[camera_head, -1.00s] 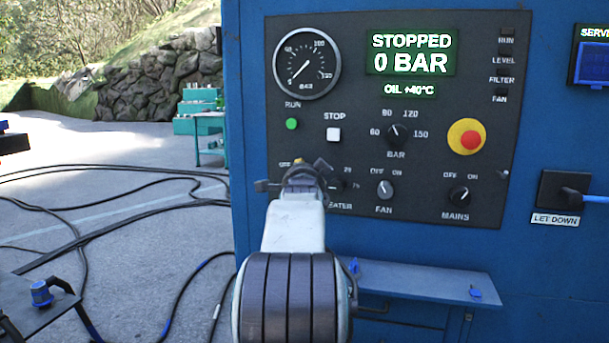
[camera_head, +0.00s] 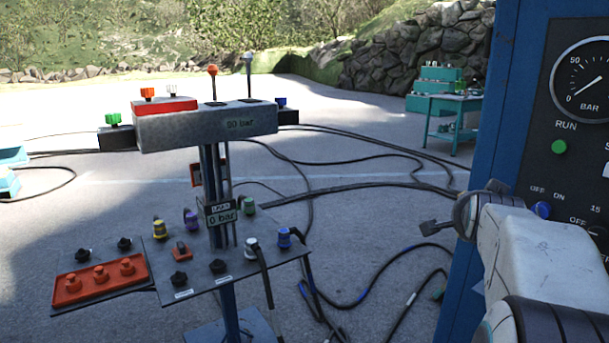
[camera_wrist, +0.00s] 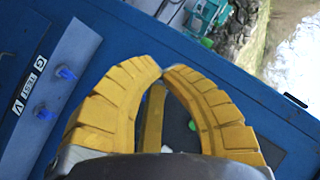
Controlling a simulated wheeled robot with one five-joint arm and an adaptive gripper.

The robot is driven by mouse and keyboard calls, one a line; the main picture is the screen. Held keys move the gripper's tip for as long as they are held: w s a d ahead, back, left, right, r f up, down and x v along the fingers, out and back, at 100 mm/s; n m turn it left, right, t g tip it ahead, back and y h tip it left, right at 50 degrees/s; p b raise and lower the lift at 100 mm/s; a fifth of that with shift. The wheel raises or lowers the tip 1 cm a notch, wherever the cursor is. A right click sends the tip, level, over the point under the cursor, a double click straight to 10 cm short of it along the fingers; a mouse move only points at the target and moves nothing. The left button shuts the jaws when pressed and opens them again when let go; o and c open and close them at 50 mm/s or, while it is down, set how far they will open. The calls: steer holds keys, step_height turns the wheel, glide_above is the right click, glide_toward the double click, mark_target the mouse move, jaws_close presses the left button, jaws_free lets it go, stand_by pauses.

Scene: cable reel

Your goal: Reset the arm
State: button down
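My arm reaches in from the right of the head view. At its end, my gripper (camera_head: 430,228) shows small and dark, pointing left in front of the blue cabinet's edge. In the wrist view the two yellow fingers of my gripper (camera_wrist: 163,68) curve together and their tips meet or nearly meet. Nothing shows held between them. The blue cabinet (camera_wrist: 215,65) fills much of the wrist view behind the fingers, tilted.
The blue cabinet (camera_head: 498,110) with gauge and knobs stands close at right. A control stand (camera_head: 205,122) with valves and knobs is left of centre. Hoses (camera_head: 385,290) lie on the paving. A teal bench (camera_head: 452,110) stands farther back.

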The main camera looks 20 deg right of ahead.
steer(key=s+a+n+g+y+p, duration=0.1)
steer(key=s+a+n+y+p, duration=0.3)
steer(key=a, duration=0.7)
steer(key=s+a+n+g+y+p, duration=0.15)
steer(key=a+n+p, duration=0.4)
steer(key=a, duration=0.55)
steer(key=s+a+f+n+g+y+p, duration=0.1)
steer(key=s+a+n+g+y+p, duration=0.2)
steer(key=s+a+n+p, duration=0.3)
steer(key=s+a+n, duration=0.3)
steer(key=s+a, duration=0.2)
steer(key=s, duration=0.2)
steer(key=shift+f, duration=0.25)
steer(key=shift+g, duration=0.25)
